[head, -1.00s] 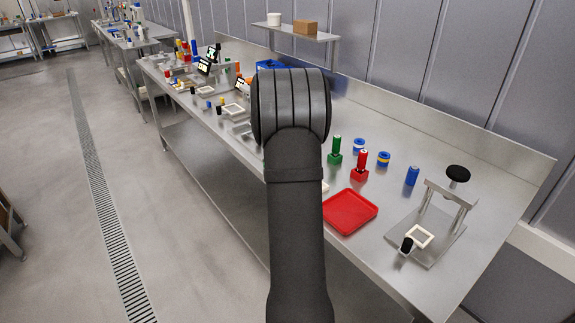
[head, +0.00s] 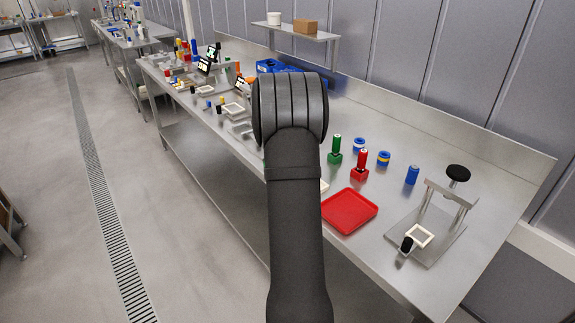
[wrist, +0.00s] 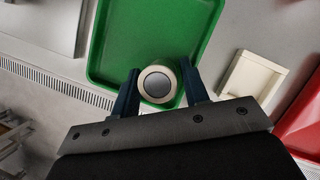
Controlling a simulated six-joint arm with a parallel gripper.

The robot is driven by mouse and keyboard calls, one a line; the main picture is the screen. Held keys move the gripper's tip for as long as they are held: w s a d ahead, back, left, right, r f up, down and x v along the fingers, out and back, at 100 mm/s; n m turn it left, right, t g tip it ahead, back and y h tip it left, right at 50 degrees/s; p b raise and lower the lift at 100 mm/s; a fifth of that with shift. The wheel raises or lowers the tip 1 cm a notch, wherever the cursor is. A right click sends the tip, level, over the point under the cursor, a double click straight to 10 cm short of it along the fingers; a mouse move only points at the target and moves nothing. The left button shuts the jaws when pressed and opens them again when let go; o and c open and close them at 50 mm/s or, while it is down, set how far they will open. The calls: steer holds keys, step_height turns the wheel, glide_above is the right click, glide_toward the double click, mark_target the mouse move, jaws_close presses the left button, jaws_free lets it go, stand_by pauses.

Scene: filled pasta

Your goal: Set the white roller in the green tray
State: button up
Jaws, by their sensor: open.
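The green tray (wrist: 111,35) shows in the wrist view, directly below my gripper. The white roller (wrist: 145,78) is seen end-on as a pale ring with a grey centre, inside the outline of the tray near its front edge. My gripper (wrist: 158,65) is open, with one dark finger on each side of the roller. Small gaps seem to show between the fingers and the roller. Whether the roller touches the tray floor is hard to tell from above. In the head view, my arm hides the tray, the roller and the gripper.
A cream square tray (wrist: 250,88) lies right of the green tray, with a red tray (head: 349,211) beyond. Green (head: 335,150) and red (head: 360,166) stamp-like pieces and a metal press stand (head: 425,240) are to the right. Blue bins (head: 272,66) are behind.

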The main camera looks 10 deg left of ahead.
steer(key=v, duration=1.2)
steer(key=x, duration=1.2)
steer(key=shift+f, duration=0.25)
step_height(320, 180, up, 3)
steer(key=shift+r, duration=0.6)
steer(key=shift+f, duration=0.1)
